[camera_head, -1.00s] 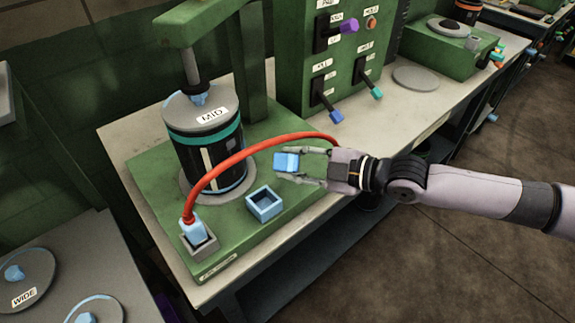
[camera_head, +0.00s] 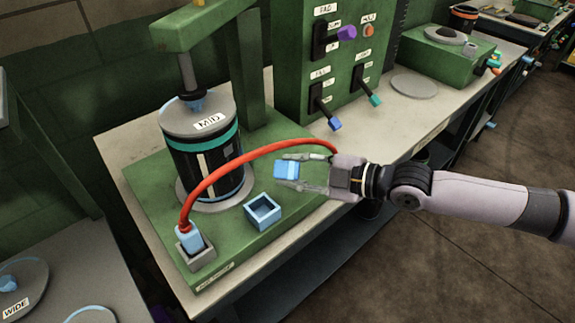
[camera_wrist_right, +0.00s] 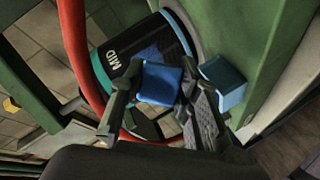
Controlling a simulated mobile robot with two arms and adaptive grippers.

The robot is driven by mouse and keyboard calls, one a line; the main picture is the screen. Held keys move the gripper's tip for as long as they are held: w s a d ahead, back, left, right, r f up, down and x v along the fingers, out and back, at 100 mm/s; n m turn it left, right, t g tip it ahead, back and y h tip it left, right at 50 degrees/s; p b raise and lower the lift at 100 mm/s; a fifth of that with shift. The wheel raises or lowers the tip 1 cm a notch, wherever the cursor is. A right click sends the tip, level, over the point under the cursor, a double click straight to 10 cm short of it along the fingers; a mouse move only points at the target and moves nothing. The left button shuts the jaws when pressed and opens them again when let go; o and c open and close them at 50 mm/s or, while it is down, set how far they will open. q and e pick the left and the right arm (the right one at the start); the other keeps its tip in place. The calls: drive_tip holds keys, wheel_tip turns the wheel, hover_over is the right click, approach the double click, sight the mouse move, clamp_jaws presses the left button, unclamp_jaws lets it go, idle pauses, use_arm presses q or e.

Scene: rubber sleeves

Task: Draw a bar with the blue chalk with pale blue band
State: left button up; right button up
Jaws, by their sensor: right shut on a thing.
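My right gripper (camera_head: 300,174) is shut on a small blue block (camera_head: 286,170), held above the green base and to the upper right of an open blue square holder (camera_head: 263,210). The wrist view shows the blue block (camera_wrist_right: 159,83) between the fingers, with the holder (camera_wrist_right: 224,82) just to its right. I cannot make out a pale blue band on the block, nor tell surely that it is the chalk. A black cylinder labelled MID (camera_head: 209,168) has a teal band and a pale upright bar. My left gripper is not in view.
A red hose (camera_head: 240,156) arches in front of the cylinder to a blue plug in a grey socket (camera_head: 196,257). The green press post (camera_head: 250,70) and a panel with levers (camera_head: 322,70) stand behind. The bench is clear near the grey disc (camera_head: 414,86).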

sight(275, 168)
drive_tip(key=shift+w+a, duration=0.2)
drive_tip(key=shift+a, duration=0.45)
drive_tip(key=a+p, duration=0.1)
drive_tip(key=a, duration=0.1)
drive_tip(key=shift+w+a+r+p, duration=0.1)
drive_tip(key=shift+w+a+p, duration=0.25)
drive_tip(key=shift+w+a, duration=0.2)
drive_tip(key=shift+a, duration=0.5)
drive_tip(key=shift+w+a+p, duration=0.25)
drive_tip(key=shift+a+p, duration=0.1)
drive_tip(key=shift+a, duration=0.75)
drive_tip(key=w+b, duration=0.1)
drive_tip(key=w+d+b, duration=0.1)
drive_tip(key=w, duration=0.1)
drive_tip(key=shift+w+f+b, duration=0.2)
drive_tip(key=shift+b, duration=0.1)
drive_tip(key=shift+w+d, duration=0.1)
drive_tip(key=shift+w, duration=0.1)
drive_tip(key=shift+w+r, duration=0.1)
drive_tip(key=shift+r, duration=0.05)
